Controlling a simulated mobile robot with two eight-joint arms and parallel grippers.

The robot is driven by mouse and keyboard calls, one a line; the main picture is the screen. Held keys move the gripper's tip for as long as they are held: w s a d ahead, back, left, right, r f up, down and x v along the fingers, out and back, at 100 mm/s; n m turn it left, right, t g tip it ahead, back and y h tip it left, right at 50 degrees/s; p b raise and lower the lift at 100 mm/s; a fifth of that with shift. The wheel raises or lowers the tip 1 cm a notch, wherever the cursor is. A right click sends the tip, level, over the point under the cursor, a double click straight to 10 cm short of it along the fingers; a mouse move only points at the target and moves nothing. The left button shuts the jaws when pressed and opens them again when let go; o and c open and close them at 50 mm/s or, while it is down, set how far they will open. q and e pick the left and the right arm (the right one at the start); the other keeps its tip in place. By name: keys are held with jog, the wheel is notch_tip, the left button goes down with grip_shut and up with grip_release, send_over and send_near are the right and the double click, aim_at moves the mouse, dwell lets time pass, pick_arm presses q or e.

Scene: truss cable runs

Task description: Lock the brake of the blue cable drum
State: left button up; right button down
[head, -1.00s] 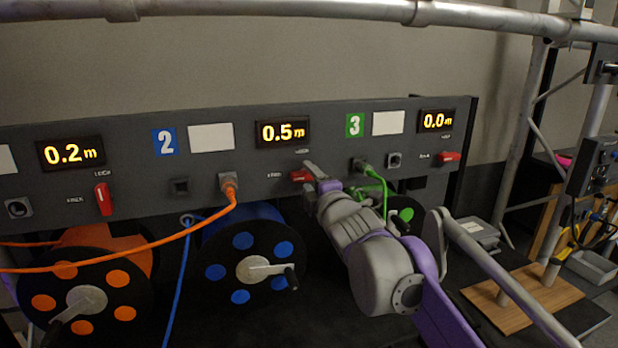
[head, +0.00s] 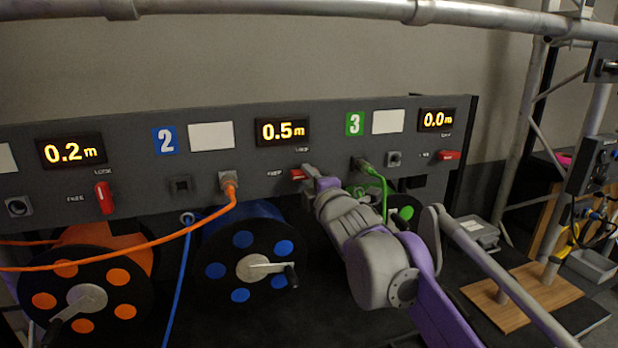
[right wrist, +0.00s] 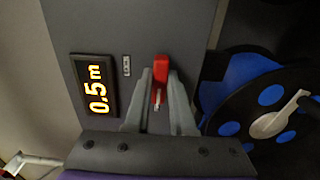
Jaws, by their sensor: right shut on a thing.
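The blue cable drum (head: 250,260) hangs under the panel, its crank on the front; part of it shows in the right wrist view (right wrist: 272,95). Its red brake lever (head: 297,174) sits below the 0.5 m display and lies roughly sideways, not upright under the LOCK label. In the right wrist view the red lever (right wrist: 160,68) is between my fingers. My right gripper (head: 307,173) is shut on this lever, with its fingers hiding part of it. My left gripper is not in view.
The orange drum (head: 88,285) is at the left; its red lever (head: 104,198) stands upright. An orange cable (head: 150,256) plugs into the panel (head: 255,205) and droops left. A green cable (head: 380,185) hangs behind my right gripper. A metal truss tube (head: 270,10) crosses above.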

jog(key=shift+m+b, duration=0.3)
jog(key=shift+m, duration=8.7)
jog(key=c, duration=0.8)
grip_release()
jog(key=shift+o, duration=0.2)
